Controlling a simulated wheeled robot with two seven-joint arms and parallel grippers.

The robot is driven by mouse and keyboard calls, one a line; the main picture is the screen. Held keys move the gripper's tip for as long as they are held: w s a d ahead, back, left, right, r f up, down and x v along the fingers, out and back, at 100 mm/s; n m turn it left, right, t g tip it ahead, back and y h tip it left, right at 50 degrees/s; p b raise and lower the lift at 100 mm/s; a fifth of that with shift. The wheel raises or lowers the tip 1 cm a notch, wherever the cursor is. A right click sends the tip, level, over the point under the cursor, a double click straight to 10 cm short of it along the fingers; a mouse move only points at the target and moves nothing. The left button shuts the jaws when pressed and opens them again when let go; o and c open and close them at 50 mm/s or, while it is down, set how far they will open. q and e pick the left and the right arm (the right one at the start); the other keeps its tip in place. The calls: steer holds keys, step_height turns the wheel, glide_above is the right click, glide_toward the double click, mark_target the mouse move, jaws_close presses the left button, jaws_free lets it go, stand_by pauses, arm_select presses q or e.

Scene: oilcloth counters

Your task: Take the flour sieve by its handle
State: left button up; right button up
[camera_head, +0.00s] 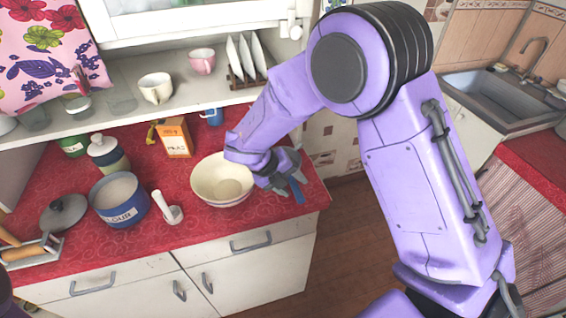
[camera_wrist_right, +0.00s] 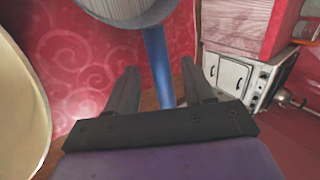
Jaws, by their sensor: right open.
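The flour sieve's blue handle (camera_head: 298,193) shows at the right front edge of the red counter. Its bowl is mostly hidden behind my right gripper (camera_head: 288,184) in the head view. In the right wrist view the sieve's round grey bowl (camera_wrist_right: 128,8) is at the top, and its blue handle (camera_wrist_right: 157,62) runs down from it. My right gripper also shows there (camera_wrist_right: 158,78), open, with a finger on each side of the handle and a visible gap to both. My left gripper is not in view.
A cream bowl (camera_head: 222,182) stands just left of my right gripper. A shelf (camera_head: 130,112) hangs above.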

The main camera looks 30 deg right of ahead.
steer(key=shift+d+f, duration=0.3)
steer(key=shift+f, duration=0.05)
steer(key=shift+s+d+f, duration=0.1)
steer(key=shift+s+d, duration=0.05)
jaws_close()
